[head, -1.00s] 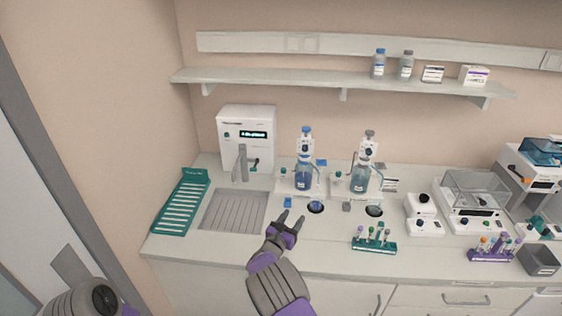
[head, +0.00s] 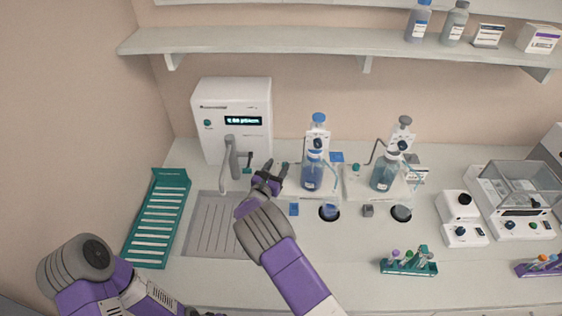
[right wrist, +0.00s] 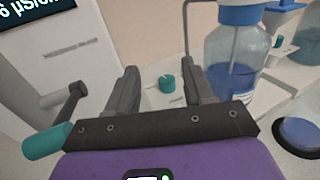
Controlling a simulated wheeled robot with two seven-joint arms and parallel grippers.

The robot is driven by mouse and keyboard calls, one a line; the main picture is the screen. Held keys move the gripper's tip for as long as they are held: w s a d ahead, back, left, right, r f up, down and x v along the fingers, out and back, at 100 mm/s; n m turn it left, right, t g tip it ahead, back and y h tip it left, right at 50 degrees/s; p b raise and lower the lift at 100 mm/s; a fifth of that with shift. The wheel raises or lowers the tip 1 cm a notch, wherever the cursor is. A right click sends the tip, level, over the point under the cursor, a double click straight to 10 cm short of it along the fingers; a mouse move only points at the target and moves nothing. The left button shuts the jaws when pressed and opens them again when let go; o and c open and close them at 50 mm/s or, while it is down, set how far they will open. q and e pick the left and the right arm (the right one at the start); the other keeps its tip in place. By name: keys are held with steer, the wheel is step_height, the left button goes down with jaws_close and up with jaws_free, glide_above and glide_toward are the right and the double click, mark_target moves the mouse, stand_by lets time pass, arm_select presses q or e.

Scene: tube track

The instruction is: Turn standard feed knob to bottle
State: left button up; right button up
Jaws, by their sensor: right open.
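A small teal knob (right wrist: 167,83) sits on the white base beside the bottle with blue liquid (head: 312,172). In the right wrist view it shows between my right gripper's (right wrist: 161,75) two fingers, beyond their tips as far as I can tell. The bottle (right wrist: 235,60) is just right of the fingers. In the head view my right gripper (head: 276,166) is open and empty, left of that bottle, and hides this knob. A second teal knob (head: 356,168) is on the base of the grey-capped bottle (head: 384,172). My left gripper is out of view.
The white water unit (head: 233,112) stands at the back left; its spout (head: 231,155) and teal-tipped lever (right wrist: 45,140) are close left of my right gripper. A sink grate (head: 212,230) and teal rack (head: 158,220) lie left.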

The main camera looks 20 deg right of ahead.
steer(key=shift+s+f+b, duration=0.25)
steer(key=shift+f+b, duration=0.3)
steer(key=shift+b, duration=0.05)
steer(key=shift+s+f+b, duration=0.25)
steer(key=shift+f+b, duration=0.3)
steer(key=shift+b, duration=0.05)
steer(key=f+b, duration=0.2)
steer(key=shift+w+f, duration=0.25)
steer(key=shift+f, duration=0.05)
steer(key=shift+w+f+b, duration=0.15)
steer(key=shift+f+b, duration=0.2)
steer(key=shift+b, duration=0.1)
steer(key=shift+w+d+r, duration=0.1)
steer(key=shift+d, duration=0.1)
steer(key=shift+x, duration=3.5)
steer(key=shift+c, duration=0.4)
steer(key=c, duration=0.8)
steer(key=shift+c, duration=0.2)
